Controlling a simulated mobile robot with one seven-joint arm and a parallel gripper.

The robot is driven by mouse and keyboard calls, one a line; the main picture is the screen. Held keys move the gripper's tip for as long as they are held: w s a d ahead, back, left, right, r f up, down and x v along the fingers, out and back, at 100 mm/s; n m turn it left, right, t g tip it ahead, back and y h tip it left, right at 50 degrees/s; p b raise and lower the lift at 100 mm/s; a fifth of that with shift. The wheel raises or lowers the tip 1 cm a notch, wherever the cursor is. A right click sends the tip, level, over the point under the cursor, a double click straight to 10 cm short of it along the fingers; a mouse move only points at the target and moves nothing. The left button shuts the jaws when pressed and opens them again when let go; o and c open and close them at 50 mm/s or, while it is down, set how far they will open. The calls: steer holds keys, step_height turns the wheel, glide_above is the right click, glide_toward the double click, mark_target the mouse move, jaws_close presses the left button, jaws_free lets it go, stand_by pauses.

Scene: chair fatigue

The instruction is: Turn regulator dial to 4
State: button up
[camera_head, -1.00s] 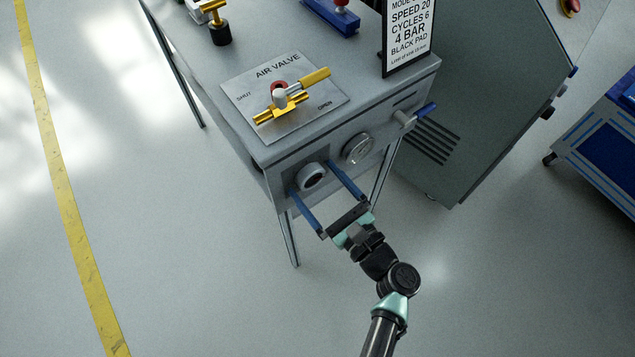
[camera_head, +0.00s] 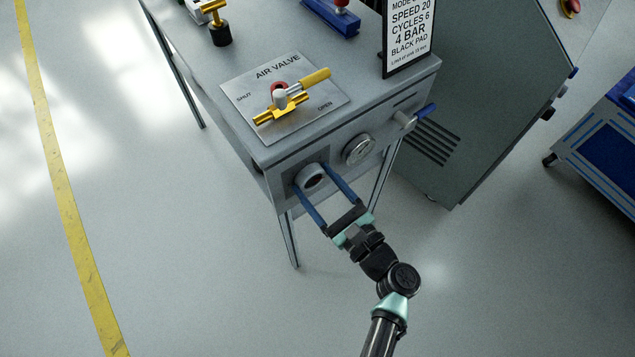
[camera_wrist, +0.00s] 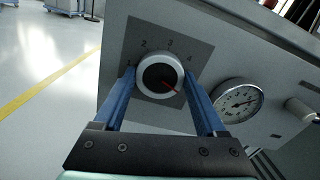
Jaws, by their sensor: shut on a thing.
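The regulator dial (camera_head: 312,175) is a round pale knob on the front panel of the grey bench. In the wrist view the dial (camera_wrist: 160,77) has a white rim, a dark centre and a red pointer. The numbers 2, 3 and 4 show on the dark plate (camera_wrist: 165,33) around it. The pointer slants to the lower right, below the 4. My gripper (camera_head: 311,177) has its two blue fingers on opposite sides of the dial, shut on it. In the wrist view the fingers (camera_wrist: 158,76) hide parts of the plate beside the dial.
A round gauge (camera_head: 358,149) sits right of the dial, close to my right finger. The air valve (camera_head: 285,100) with yellow handle is on the bench top. A sign (camera_head: 408,35) reads 4 BAR. Floor in front is clear.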

steer(key=n+b, duration=0.2)
steer(key=n, duration=0.1)
steer(key=n+b, duration=0.1)
steer(key=n, duration=0.2)
steer(key=shift+f+n+b, duration=0.2)
steer(key=shift+n+b, duration=0.2)
steer(key=n+b, duration=0.2)
steer(key=n, duration=0.1)
steer(key=shift+r+n+b, duration=0.1)
steer(key=shift+n+b, duration=0.85)
steer(key=shift+n, duration=0.55)
steer(key=o, duration=1.3)
steer(key=shift+r, duration=0.1)
steer(key=p+v, duration=0.1)
steer(key=v, duration=1.2)
steer(key=shift+p, duration=0.4)
